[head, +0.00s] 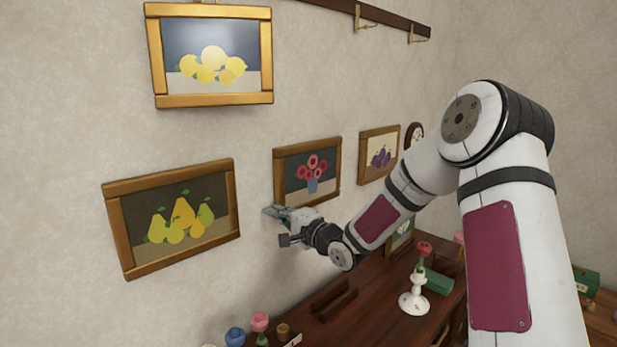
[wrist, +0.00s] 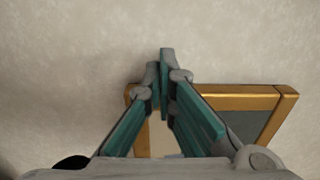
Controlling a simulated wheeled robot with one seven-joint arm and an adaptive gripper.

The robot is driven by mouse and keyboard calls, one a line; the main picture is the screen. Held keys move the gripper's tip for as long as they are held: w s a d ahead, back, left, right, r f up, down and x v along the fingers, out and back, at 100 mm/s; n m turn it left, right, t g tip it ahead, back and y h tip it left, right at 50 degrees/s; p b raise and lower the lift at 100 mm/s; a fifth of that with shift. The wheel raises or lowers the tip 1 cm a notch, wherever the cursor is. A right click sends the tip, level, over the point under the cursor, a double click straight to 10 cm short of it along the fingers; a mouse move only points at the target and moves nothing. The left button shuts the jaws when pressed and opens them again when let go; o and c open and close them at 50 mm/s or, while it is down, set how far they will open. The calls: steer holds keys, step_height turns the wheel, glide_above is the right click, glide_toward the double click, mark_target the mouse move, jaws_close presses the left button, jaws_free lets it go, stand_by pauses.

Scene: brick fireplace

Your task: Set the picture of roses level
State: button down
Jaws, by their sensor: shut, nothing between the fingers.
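The picture of roses (head: 308,168), red flowers in a blue vase on a dark ground in a gold-brown frame, hangs on the wall at the middle of the head view. Perspective makes its exact tilt hard to judge. My gripper (head: 270,211) is at its lower left corner; I cannot tell whether it touches the frame. In the wrist view my gripper (wrist: 164,58) has its teal fingers shut together with nothing between them. Behind them a gold picture frame (wrist: 240,91) shows, probably the roses one; the fingers hide part of it.
A pear picture (head: 180,217) hangs to the left, a lemon picture (head: 210,58) above left, and a plum picture (head: 379,155) to the right. Below stands a dark wooden desk (head: 375,300) with a white candlestick (head: 414,298) and flowers. Bare wall lies between the pear and roses pictures.

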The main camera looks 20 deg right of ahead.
steer(key=shift+s+a+p, duration=0.2)
steer(key=shift+a, duration=0.3)
steer(key=shift+s+a+p, duration=0.2)
steer(key=shift+a, duration=0.25)
steer(key=p+v, duration=0.5)
steer(key=v, duration=0.3)
stand_by(0.5)
